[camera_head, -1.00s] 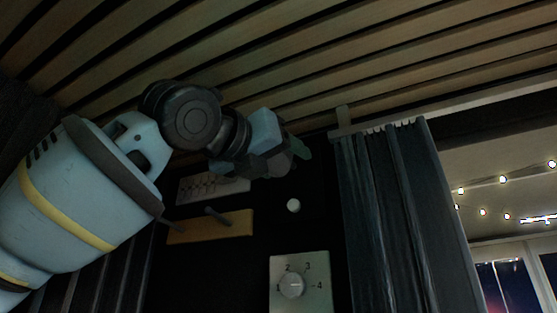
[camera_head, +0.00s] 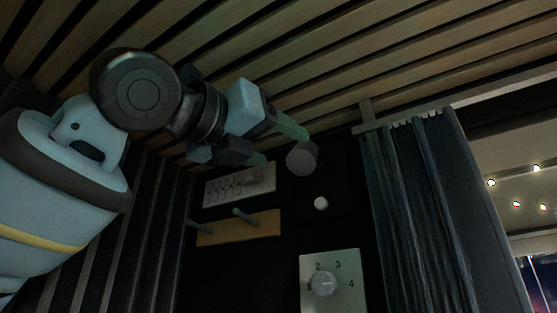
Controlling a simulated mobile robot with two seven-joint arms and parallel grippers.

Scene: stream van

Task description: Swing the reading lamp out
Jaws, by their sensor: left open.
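A small grey rounded cylinder, which looks like the head of the reading lamp (camera_head: 302,158), shows against the dark wall just right of my left gripper. Its arm and mount cannot be made out. My left gripper (camera_head: 276,144) reaches in from the left below the slatted ceiling. It is open and empty, with one green-tipped finger above and the other lower left. The lamp head is just beyond the fingertips in the picture; whether they touch cannot be told. My right gripper is not in view.
A wooden peg rail (camera_head: 240,230) and a pale switch panel (camera_head: 240,186) are below the gripper. A white round knob (camera_head: 321,203) and a numbered dial plate (camera_head: 345,290) are on the dark wall. A dark curtain (camera_head: 415,200) hangs at right. The slatted ceiling (camera_head: 330,60) is close above.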

